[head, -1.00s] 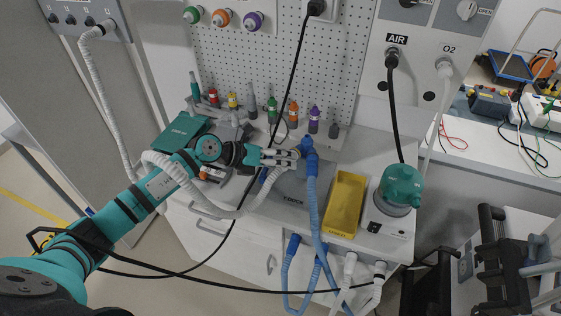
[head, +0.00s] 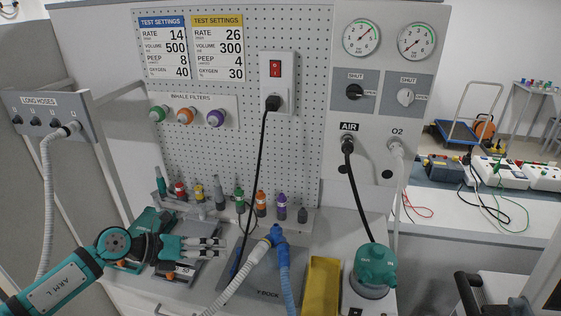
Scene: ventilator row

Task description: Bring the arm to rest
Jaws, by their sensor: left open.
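My left gripper (head: 224,243) reaches in from the lower left on my teal arm. Its two grey fingers point right, apart from each other, with nothing seen between them. The fingertips stop a little left of a blue fitting (head: 276,235) on the bench, with a visible gap. A white ribbed hose (head: 237,288) runs up from the bottom edge to this fitting and appears joined to it. A blue ribbed hose (head: 286,285) hangs from its other side. My right gripper is not in view.
Behind stands a pegboard with test-setting cards (head: 190,47) and coloured inhale filters (head: 186,116). Colored bottle-like pieces (head: 239,199) line the bench. A yellow tray (head: 322,284) and a teal-topped unit (head: 375,268) stand right. A black cable (head: 260,170) hangs close to the fingers.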

